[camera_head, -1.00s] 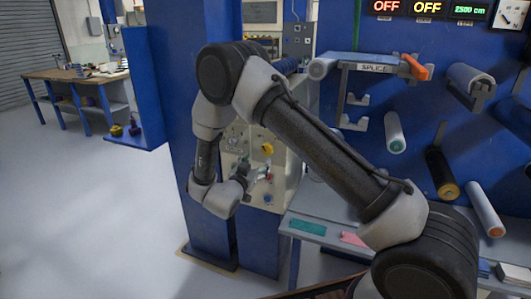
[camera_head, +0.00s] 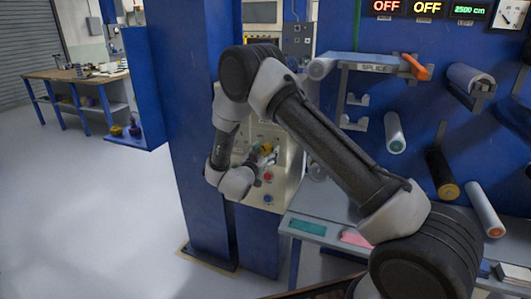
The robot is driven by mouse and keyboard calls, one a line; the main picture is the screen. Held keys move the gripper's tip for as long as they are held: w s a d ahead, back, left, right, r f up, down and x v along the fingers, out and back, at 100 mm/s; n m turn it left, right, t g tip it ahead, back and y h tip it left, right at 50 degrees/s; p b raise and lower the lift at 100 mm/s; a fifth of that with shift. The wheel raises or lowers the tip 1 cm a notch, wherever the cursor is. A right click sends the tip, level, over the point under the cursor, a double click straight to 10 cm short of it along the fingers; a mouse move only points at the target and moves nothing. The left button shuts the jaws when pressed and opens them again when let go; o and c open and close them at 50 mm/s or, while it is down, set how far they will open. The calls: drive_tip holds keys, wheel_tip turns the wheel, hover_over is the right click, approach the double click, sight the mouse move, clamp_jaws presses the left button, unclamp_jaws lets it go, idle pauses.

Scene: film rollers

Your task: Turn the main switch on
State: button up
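A cream control panel (camera_head: 284,187) stands in the blue machine frame behind my arm. A yellow knob (camera_head: 266,149), which looks like the main switch, is on its upper part, partly covered. A red button (camera_head: 268,176) and a blue button (camera_head: 268,198) sit below it. My gripper (camera_head: 265,157) is at the yellow knob, seen from behind and small. I cannot tell whether it touches the knob or whether its fingers are open or shut. Two displays at the top right read OFF (camera_head: 386,7) and OFF (camera_head: 428,9).
A grey table (camera_head: 300,214) with a green strip and a pink piece stands right of the panel. Rollers (camera_head: 395,132) and an orange handle (camera_head: 415,67) are on the blue wall at right. A blue post (camera_head: 195,130) stands left of my gripper. Open floor lies at left.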

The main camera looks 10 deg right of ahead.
drive_tip(key=c, duration=0.7)
drive_tip(key=shift+m, duration=0.3)
drive_tip(key=m, duration=1.3)
idle(0.4)
drive_tip(key=o, duration=1)
drive_tip(key=shift+m, duration=0.3)
